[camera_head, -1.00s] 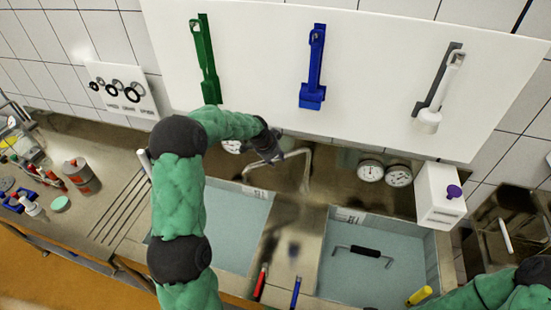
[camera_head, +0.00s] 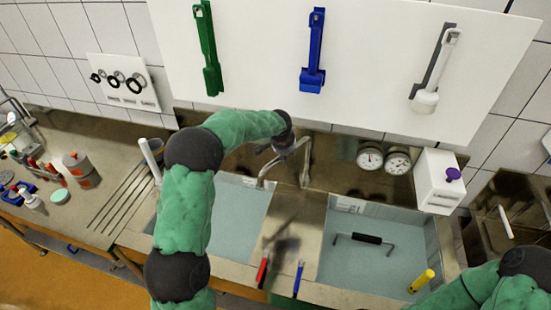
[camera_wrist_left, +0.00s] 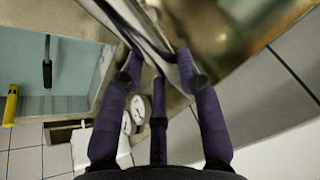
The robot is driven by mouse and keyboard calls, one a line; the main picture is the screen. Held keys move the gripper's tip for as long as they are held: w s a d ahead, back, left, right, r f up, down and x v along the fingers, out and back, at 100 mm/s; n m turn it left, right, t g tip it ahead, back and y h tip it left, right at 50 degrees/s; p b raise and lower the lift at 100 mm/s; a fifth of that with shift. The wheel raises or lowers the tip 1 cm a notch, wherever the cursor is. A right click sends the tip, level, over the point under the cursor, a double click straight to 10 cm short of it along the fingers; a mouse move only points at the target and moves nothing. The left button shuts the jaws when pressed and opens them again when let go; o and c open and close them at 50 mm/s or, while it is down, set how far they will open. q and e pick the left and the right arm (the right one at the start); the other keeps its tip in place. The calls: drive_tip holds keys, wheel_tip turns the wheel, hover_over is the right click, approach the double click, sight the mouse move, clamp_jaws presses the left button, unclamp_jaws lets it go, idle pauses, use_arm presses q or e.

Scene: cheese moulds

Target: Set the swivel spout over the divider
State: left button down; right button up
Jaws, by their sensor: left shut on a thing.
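The metal swivel spout (camera_head: 309,160) rises behind the sinks, and its arm reaches left and toward me. Its outlet end is over the left basin (camera_head: 225,225), left of the steel divider (camera_head: 308,240). My left gripper (camera_head: 273,152) is shut on the spout arm and partly hides it. In the left wrist view my purple fingers (camera_wrist_left: 157,75) close around the shiny spout (camera_wrist_left: 125,20). The exact contact is partly hidden. My right arm shows at the lower right, but its gripper is out of view.
The right basin (camera_head: 338,270) holds a black-handled bar (camera_head: 364,239) and a yellow-handled tool (camera_head: 421,281). Red (camera_head: 262,272) and blue (camera_head: 297,279) tools lie at the divider's front. Two gauges (camera_head: 384,160) and a white box (camera_head: 440,180) stand behind the right basin.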

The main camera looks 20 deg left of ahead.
use_arm(q)
drive_tip(key=d+n+g+y+b, duration=0.1)
drive_tip(key=d+n+y+b, duration=0.1)
drive_tip(key=d+n+b, duration=0.3)
drive_tip(key=shift+d+f+n+b, duration=0.15)
drive_tip(key=shift+d+n+b, duration=0.15)
drive_tip(key=shift+d+b, duration=0.85)
drive_tip(key=shift+s+d+p, duration=0.1)
drive_tip(key=shift+d+p, duration=0.2)
drive_tip(key=c, duration=0.8)
unclamp_jaws()
drive_tip(key=shift+c, duration=0.2)
drive_tip(key=shift+r, duration=0.2)
